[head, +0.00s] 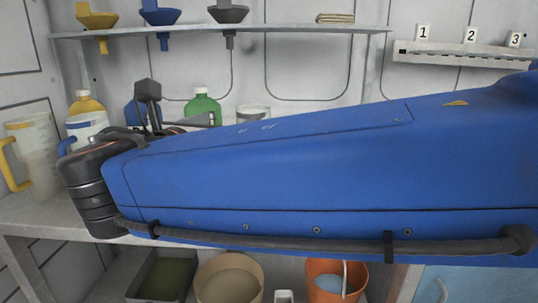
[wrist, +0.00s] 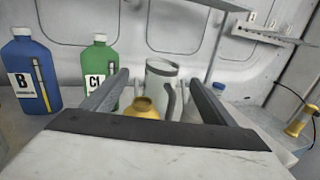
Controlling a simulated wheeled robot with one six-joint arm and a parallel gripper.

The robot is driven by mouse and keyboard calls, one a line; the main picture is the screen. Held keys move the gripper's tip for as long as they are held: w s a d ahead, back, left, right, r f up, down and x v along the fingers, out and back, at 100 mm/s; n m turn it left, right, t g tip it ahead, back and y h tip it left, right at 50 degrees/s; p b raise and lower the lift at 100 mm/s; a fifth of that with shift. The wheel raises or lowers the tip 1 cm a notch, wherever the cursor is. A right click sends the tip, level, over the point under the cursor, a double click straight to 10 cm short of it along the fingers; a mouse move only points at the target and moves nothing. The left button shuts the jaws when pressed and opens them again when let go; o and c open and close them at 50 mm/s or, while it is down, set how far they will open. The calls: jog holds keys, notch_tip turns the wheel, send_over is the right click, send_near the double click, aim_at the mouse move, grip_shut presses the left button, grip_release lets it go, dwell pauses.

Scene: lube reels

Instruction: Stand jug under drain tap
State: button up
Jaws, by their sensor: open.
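A pale jug with a grey handle (wrist: 162,78) stands upright on the bench in the wrist view, beyond my gripper. Its rim also shows in the head view (head: 254,111), mostly behind my arm. My gripper (wrist: 158,78) is open, and the jug appears between its fingers, apart from them. Two other jugs stand at the left in the head view, one with a yellow handle (head: 35,155) and one with a blue handle (head: 86,130). I cannot make out a drain tap for certain in either view.
A small yellow round-topped object (wrist: 142,107) sits in front of the grey-handled jug. A blue bottle (wrist: 33,75) and green bottle (wrist: 98,72) stand left. A yellow-handled tool (wrist: 299,120) is at right. Funnels line the shelf (head: 285,31). Buckets (head: 228,280) stand below.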

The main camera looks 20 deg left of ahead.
aim_at(242, 113)
jog(key=w, duration=0.5)
jog(key=shift+d, duration=0.15)
jog(key=shift+w+d+f, duration=0.15)
jog(key=shift+w+d, duration=0.05)
jog(key=shift+w, duration=1.1)
jog(key=shift+w+d+f, duration=0.15)
jog(key=shift+w, duration=1.15)
jog(key=c, duration=1.8)
jog(key=shift+r, duration=0.1)
